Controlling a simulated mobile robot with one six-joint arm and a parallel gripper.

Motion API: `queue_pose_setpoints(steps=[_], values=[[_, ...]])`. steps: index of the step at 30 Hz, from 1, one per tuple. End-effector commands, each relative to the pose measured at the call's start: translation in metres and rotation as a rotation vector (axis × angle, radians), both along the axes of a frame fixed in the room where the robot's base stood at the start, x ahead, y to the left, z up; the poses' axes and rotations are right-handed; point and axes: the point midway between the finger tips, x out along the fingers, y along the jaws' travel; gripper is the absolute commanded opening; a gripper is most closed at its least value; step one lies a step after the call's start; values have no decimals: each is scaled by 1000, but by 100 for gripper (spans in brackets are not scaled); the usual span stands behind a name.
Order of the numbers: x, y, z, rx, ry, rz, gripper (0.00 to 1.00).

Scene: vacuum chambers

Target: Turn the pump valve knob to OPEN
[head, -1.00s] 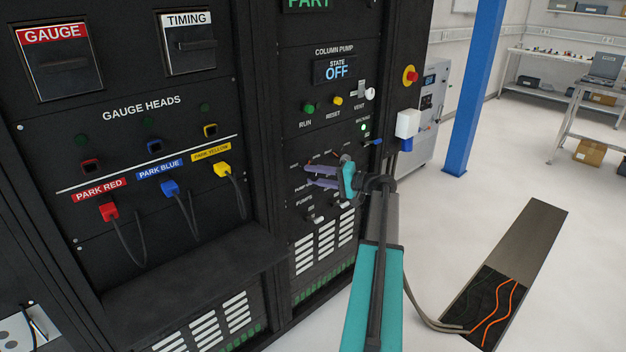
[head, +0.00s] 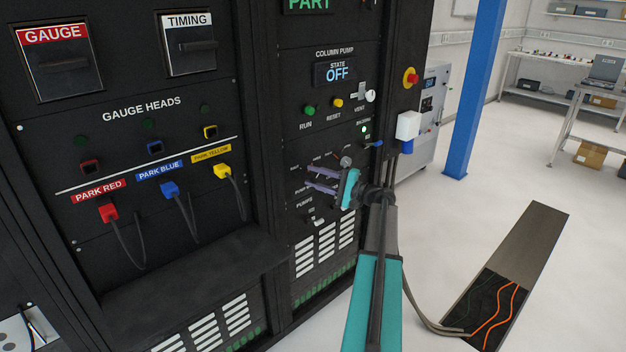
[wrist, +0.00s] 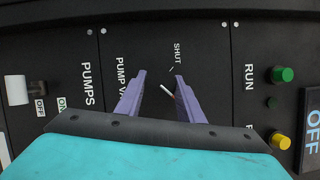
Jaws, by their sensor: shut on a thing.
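My gripper (head: 308,178) has its two purple fingers at the lower part of the column pump panel, beside the valve lettering. In the wrist view my gripper (wrist: 160,76) is shut on the pump valve knob (wrist: 168,89), one finger on each side. The knob is dark and hard to make out against the black panel; a short pale slanted line shows between the fingers. The SHUT label (wrist: 177,52) is readable near the right fingertip. The PUMP VALVE lettering (wrist: 121,73) is partly covered by the left finger. No OPEN label is readable.
The PUMPS switch (wrist: 17,90) with OFF and ON marks is to the left in the wrist view. The green RUN button (wrist: 282,74) and a yellow button (wrist: 280,142) are to the right. The pump display (head: 336,72) reads OFF. A floor trench with cables (head: 486,305) lies at right.

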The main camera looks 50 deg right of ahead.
Motion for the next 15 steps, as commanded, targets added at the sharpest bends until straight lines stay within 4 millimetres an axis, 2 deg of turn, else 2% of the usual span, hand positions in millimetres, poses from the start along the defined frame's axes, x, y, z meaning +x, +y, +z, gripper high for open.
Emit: queue_pose_setpoints(steps=[4,5,8,15], values=[[1,-1,3,1,-5,-4,12],[1,-1,3,1,-5,-4,38],[1,-1,3,0,-4,-3,52],[0,-1,1,-1,-2,-2,52]])
